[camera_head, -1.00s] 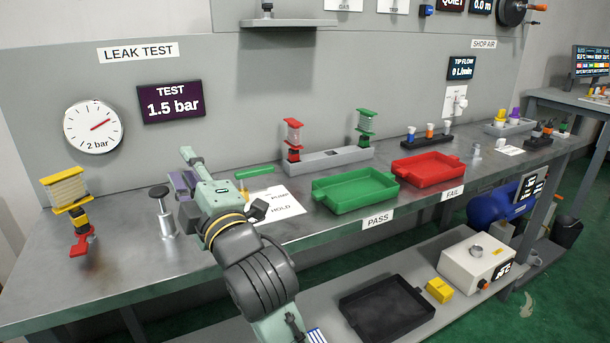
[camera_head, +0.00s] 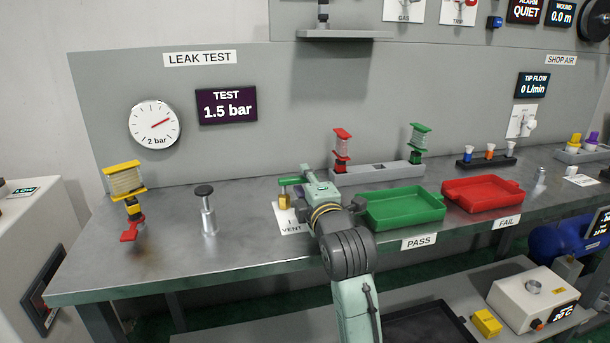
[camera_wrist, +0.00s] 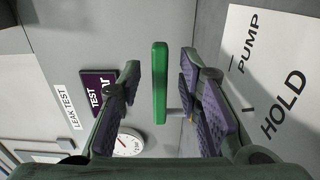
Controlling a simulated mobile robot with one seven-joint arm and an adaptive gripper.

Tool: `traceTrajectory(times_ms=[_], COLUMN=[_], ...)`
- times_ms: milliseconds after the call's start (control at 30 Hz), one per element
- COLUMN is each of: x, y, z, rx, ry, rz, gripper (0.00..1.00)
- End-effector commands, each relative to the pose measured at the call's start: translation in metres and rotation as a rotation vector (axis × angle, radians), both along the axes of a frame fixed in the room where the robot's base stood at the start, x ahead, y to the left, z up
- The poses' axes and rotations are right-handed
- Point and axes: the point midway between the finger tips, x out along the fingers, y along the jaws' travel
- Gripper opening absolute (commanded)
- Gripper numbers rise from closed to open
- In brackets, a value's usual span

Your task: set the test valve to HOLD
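The test valve has a green bar handle (camera_head: 290,181) on a brass body (camera_head: 284,201), over a white label card (camera_head: 289,226) on the bench. In the head view, the card shows VENT and my arm hides its rest. My gripper (camera_head: 305,184) is at the handle's right part. In the wrist view, the green handle (camera_wrist: 159,82) lies between the fingers of my gripper (camera_wrist: 158,97), with gaps at both sides. The card (camera_wrist: 283,75) there reads PUMP and HOLD. I cannot tell which mark the handle points to. The test display (camera_head: 227,105) reads 1.5 bar.
A dial gauge (camera_head: 155,123) hangs on the back panel. A hand pump with a black knob (camera_head: 206,205) and a yellow-topped fixture (camera_head: 126,188) stand to the left. A green tray (camera_head: 402,209) and a red tray (camera_head: 482,194) lie to the right. The bench's left part is mostly clear.

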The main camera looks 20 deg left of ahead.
Motion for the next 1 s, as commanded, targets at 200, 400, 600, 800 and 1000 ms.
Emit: traceTrajectory(times_ms=[200,400,600,800,1000], x=[0.0119,0.0125,0.0123,0.0122,0.0121], y=[0.0083,0.0085,0.0083,0.0082,0.0081], z=[0.0004,0.0000,0.0001,0.0001,0.0001], rx=[0.000,0.000,0.000,0.001,0.001], ry=[-0.001,-0.001,-0.001,-0.001,-0.001], rz=[0.000,0.000,0.000,-0.001,-0.001], gripper=[0.32,0.32,0.22,0.08,0.00])
